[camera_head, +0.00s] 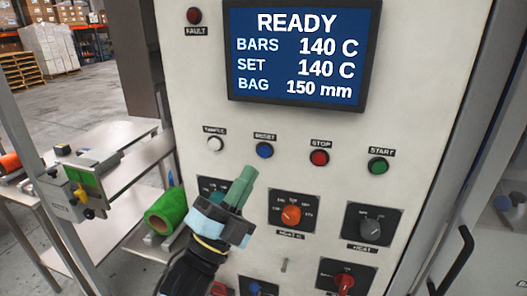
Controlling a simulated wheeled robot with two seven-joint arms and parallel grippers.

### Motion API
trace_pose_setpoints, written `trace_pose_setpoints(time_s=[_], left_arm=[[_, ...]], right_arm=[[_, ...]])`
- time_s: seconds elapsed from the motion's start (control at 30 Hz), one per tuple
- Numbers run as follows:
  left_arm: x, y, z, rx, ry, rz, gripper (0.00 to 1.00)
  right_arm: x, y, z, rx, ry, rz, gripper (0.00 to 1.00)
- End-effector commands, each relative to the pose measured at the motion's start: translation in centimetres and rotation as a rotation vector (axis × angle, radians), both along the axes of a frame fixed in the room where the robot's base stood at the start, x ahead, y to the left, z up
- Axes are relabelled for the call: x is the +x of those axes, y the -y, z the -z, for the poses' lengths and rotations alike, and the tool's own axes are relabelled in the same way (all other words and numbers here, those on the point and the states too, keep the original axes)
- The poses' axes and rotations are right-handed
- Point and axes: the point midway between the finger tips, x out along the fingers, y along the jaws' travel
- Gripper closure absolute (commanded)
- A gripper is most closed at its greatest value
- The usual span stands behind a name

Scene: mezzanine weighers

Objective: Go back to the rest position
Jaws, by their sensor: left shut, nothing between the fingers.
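My left gripper (246,178) comes up from the bottom, in front of the pale control panel (330,140). Its green fingers are shut together and empty. They point up toward the blue RESET button (264,150) and show just below it; I cannot tell whether they touch the panel. The gripper hides part of a dark knob plate at the panel's left. My right gripper is not in view.
The screen (297,50) reads READY. A white button (215,144), red STOP (319,158) and green START (377,166) flank RESET. Selector knobs (291,215) sit lower. A bench (125,140) and green roll (166,211) stand left; a dark door handle (456,262) is at right.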

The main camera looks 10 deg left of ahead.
Motion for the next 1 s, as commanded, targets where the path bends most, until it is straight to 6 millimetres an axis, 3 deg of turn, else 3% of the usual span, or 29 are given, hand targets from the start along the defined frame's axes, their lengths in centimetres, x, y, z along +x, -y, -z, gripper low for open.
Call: trace_pose_setpoints(time_s=[0.37, 0.47, 0.57, 0.77, 0.87, 1.0], left_arm=[[0.1, 0.0, 0.1, -0.001, -0.003, 0.000, 1.00], [0.7, -0.1, 1.8, -0.009, -0.047, 0.004, 1.00], [2.2, -0.2, 6.2, -0.033, -0.161, 0.014, 1.00], [4.7, -1.2, 20.9, -0.133, -0.530, 0.025, 1.00], [4.5, -1.9, 28.6, -0.193, -0.715, 0.016, 1.00], [2.7, -2.9, 38.6, -0.279, -0.954, -0.014, 1.00]], right_arm=[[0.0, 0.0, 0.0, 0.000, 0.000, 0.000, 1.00], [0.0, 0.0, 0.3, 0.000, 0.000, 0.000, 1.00], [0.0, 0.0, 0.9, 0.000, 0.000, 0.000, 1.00], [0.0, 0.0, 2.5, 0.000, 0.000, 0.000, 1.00], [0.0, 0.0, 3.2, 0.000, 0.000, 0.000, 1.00], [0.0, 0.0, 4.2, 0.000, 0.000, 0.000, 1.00]])
